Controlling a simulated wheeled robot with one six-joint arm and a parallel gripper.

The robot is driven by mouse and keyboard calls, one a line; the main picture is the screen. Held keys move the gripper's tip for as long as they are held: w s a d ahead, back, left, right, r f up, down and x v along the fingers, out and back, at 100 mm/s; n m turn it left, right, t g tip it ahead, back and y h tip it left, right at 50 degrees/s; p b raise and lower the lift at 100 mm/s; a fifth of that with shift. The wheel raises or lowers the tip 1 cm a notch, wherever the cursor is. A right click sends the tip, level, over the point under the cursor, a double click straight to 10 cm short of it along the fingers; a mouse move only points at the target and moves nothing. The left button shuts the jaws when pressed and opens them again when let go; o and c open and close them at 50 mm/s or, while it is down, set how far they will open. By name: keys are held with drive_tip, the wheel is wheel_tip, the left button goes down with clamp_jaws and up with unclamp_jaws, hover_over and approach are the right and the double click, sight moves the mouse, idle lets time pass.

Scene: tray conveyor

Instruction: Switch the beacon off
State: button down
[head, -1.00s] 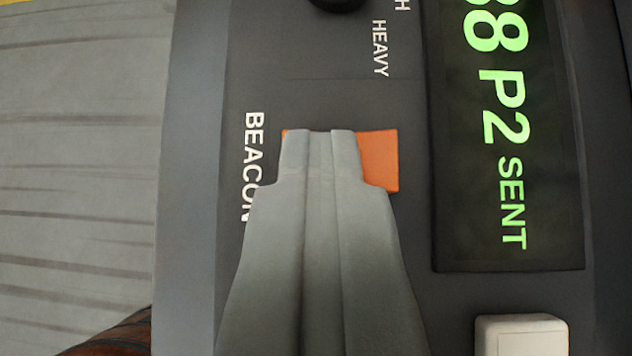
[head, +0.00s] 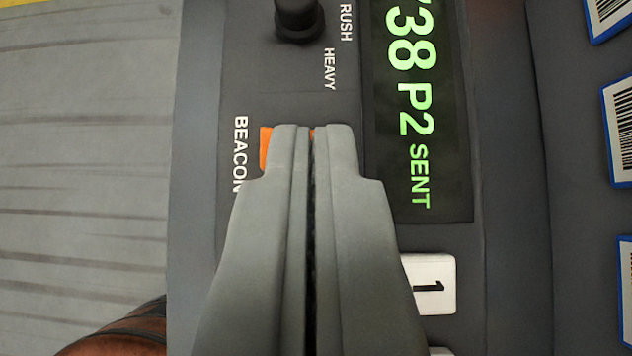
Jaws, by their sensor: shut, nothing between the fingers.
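The orange beacon switch (head: 265,148) sits on the dark grey panel (head: 235,60), beside the white word BEACON (head: 240,152). My gripper (head: 311,130) is shut and empty, with its grey fingertips in front of the switch. The fingers hide most of the switch; an orange strip shows at their left and a tiny bit between the tips. I cannot tell whether the tips touch it, or which way it is set. No beacon lamp is in view.
A black knob (head: 299,20) stands at the top near RUSH and HEAVY. A display (head: 423,160) reads "38 P2 SENT" in green. A white key marked 1 (head: 429,284) lies right of my fingers. Blue-edged barcode cards (head: 620,130) line the right edge. Grey slatted surface (head: 80,160) lies left.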

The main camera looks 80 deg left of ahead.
drive_tip(key=v, duration=0.8)
drive_tip(key=shift+s+r, duration=0.15)
drive_tip(key=shift+r, duration=0.2)
drive_tip(key=shift+d, duration=0.1)
drive_tip(key=shift+r+m+g+y, duration=0.1)
drive_tip(key=shift+m+g+y, duration=0.2)
drive_tip(key=shift+g, duration=0.1)
